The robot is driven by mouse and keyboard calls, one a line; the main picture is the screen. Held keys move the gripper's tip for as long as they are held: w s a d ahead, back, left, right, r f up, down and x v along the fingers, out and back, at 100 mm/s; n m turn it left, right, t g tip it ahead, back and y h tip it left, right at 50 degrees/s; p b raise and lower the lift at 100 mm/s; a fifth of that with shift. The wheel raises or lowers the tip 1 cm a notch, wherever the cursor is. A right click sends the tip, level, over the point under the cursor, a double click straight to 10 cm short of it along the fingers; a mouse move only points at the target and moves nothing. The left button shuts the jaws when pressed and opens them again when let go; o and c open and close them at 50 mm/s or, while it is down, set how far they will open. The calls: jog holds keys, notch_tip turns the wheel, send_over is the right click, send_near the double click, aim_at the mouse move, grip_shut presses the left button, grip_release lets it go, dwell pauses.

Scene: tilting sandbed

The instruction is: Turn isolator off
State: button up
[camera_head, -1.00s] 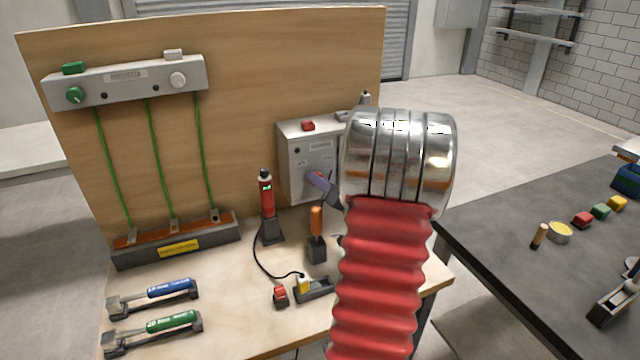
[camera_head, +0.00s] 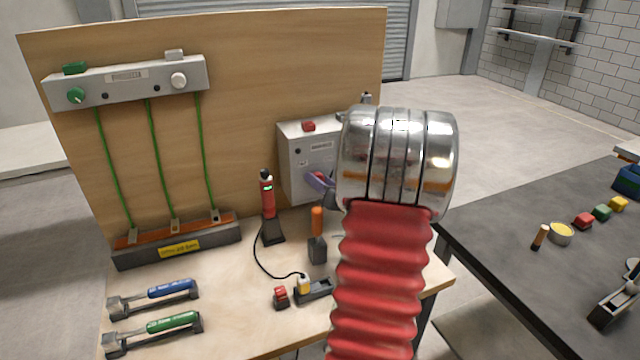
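The isolator looks to be the grey box (camera_head: 296,165) standing against the wooden backboard. A red rotary handle (camera_head: 319,175) shows on its front face. A red block (camera_head: 308,126) sits on top of the box. My gripper (camera_head: 320,184) is at the front of the box; a purple and dark finger part shows just below and in front of the red handle. My shiny metal wrist and red sleeve hide the rest of the gripper and the right part of the box. I cannot tell whether the finger touches the handle or whether the gripper is open or shut.
A red tester (camera_head: 266,195) and an orange-handled tool (camera_head: 317,222) stand on the bench left of my arm. A black cable runs to a small socket block (camera_head: 314,290). Two torque-type tools (camera_head: 155,290) lie front left. A dark table (camera_head: 500,250) is at right.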

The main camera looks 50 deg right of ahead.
jog(key=o, duration=0.3)
jog(key=shift+s, duration=0.1)
jog(key=v, duration=1.3)
jog(key=shift+s+a, duration=0.15)
jog(key=shift+s, duration=0.2)
